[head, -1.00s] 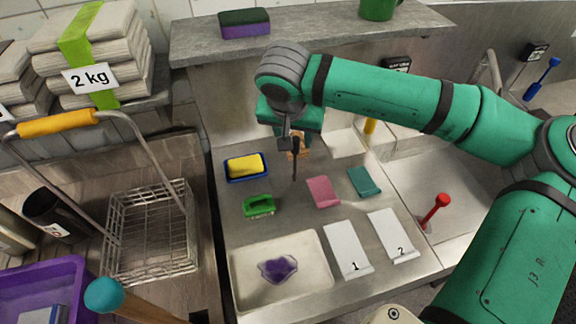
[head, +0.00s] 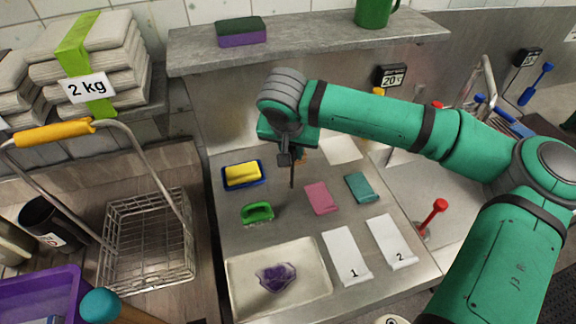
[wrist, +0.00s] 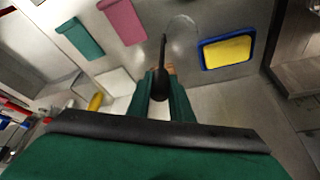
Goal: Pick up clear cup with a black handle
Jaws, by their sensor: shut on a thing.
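The clear cup shows in the wrist view as a faint transparent round outline (wrist: 184,24) beyond my fingertips. Its long black handle (wrist: 163,52) runs back between the fingers. In the head view the dark handle (head: 292,173) points down below my gripper (head: 299,156), while the clear bowl is hard to make out. My gripper (wrist: 165,72) is shut on the handle, above the steel counter (head: 240,222). I cannot tell whether the cup touches the counter.
Near the gripper are a yellow sponge in a blue dish (head: 243,174), a green brush (head: 257,212), a pink cloth (head: 321,198) and a teal cloth (head: 361,187). A pale tray (head: 318,300) with a purple item lies in front. A grey shelf (head: 310,43) runs behind.

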